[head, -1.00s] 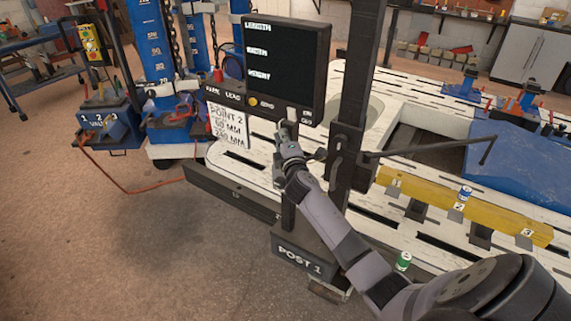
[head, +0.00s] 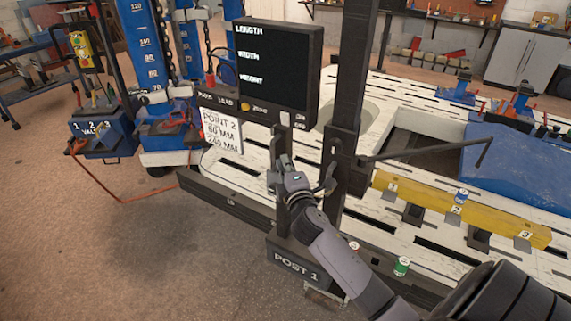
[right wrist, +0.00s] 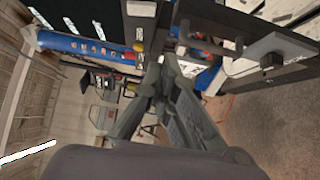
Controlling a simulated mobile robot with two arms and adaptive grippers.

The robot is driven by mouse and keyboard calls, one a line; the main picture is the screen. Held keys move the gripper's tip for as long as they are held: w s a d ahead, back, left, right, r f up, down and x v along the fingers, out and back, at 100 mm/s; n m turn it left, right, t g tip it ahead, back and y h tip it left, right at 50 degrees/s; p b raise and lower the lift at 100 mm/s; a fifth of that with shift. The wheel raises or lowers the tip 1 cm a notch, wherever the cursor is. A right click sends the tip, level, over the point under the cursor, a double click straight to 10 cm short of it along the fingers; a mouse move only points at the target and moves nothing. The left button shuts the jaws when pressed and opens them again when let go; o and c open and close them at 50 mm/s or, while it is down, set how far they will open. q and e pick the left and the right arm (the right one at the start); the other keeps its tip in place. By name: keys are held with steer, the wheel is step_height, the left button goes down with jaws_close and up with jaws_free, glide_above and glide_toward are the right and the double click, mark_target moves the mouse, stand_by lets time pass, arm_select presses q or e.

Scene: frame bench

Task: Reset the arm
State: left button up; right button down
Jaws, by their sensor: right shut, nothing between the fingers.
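A black measuring arm (head: 425,152) reaches right from a carriage (head: 338,160) on the dark upright post marked POST 1 (head: 297,262). Its far end bends down to a tip above the white bench. A black display box (head: 277,66) on the post shows the words LENGTH, WIDTH and HEIGHT, with no numbers I can read. A yellow button (head: 245,106) and small switches sit along its lower edge. My right gripper (head: 284,160) is shut and empty, below the box and left of the carriage, apart from the buttons. The right wrist view shows its fingers (right wrist: 163,62) together. My left gripper is out of view.
A paper note (head: 222,131) hangs below the box.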

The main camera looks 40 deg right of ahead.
stand_by(0.3)
steer(key=s+a+f+m+g+y, duration=0.15)
steer(key=s+f, duration=0.25)
steer(key=f, duration=0.8)
steer(key=s+a+f+m+g+y, duration=0.1)
steer(key=s+a+f+g, duration=0.25)
steer(key=f, duration=0.85)
steer(key=s+a+f+m+g+y, duration=0.15)
steer(key=s+f, duration=0.35)
steer(key=f, duration=0.8)
steer(key=s+a+f+m+g+y, duration=0.1)
steer(key=s+a+f+m+g, duration=0.15)
steer(key=s+f, duration=0.6)
steer(key=s+a+f+m+g+y, duration=0.1)
steer(key=s+a+f+g, duration=0.2)
steer(key=s+f, duration=0.55)
steer(key=s+a+f+m+g, duration=0.1)
steer(key=s+a+f+m, duration=0.1)
steer(key=s, duration=0.9)
steer(key=s+a+f+m+g+y, duration=0.1)
steer(key=s+a+f+g, duration=0.1)
steer(key=s, duration=0.9)
steer(key=shift+a+f+m+g, duration=0.3)
steer(key=shift+a+f+m, duration=0.05)
steer(key=shift+a+f, duration=0.15)
